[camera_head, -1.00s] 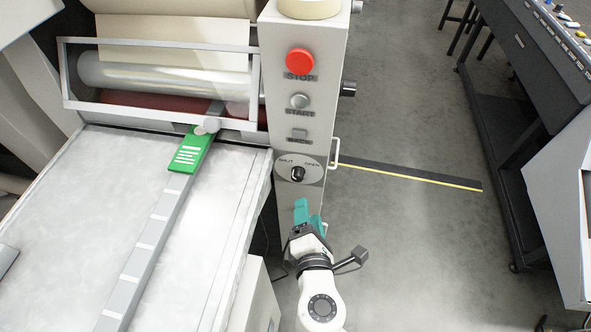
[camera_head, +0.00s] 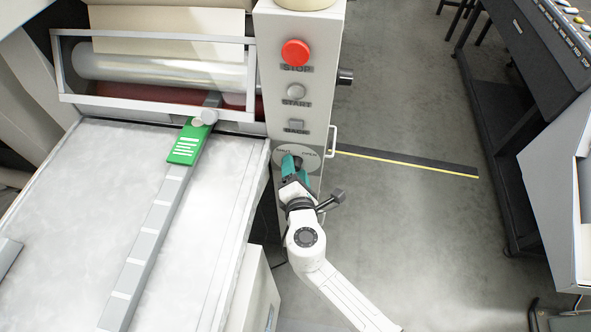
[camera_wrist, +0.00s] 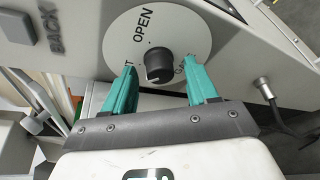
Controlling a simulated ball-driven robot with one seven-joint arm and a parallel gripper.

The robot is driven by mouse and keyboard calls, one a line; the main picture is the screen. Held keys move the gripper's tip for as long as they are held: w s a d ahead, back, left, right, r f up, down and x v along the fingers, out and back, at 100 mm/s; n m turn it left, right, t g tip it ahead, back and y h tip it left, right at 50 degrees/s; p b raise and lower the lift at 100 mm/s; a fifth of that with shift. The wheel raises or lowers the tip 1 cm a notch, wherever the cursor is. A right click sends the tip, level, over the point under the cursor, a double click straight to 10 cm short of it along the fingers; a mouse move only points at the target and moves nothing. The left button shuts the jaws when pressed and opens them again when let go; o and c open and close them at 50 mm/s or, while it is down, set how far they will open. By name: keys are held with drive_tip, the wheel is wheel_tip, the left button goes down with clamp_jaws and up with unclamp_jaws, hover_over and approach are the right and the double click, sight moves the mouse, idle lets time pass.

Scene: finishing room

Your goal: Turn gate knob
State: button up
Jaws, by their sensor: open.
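The gate knob (camera_wrist: 159,66) is a small black round knob on a light round dial plate (camera_wrist: 190,28) in the wrist view. The word OPEN is readable above it; other lettering is partly covered by the fingers. My gripper (camera_wrist: 162,82) is open, one teal fingertip to each side of the knob's lower part with visible gaps. I cannot tell how deep the tips reach along it. In the head view my gripper (camera_head: 291,165) is in front of the dial plate (camera_head: 308,153) on the grey control column, and mostly hides the knob.
Above the dial are a red STOP button (camera_head: 295,53), a START button (camera_head: 296,90) and a BACK button (camera_head: 296,125). A white handle (camera_head: 332,141) sticks out at the column's right edge. The feed table (camera_head: 90,190) with a green guide (camera_head: 186,145) lies left.

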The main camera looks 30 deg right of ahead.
drive_tip(key=shift+c, duration=0.3)
drive_tip(key=c, duration=1)
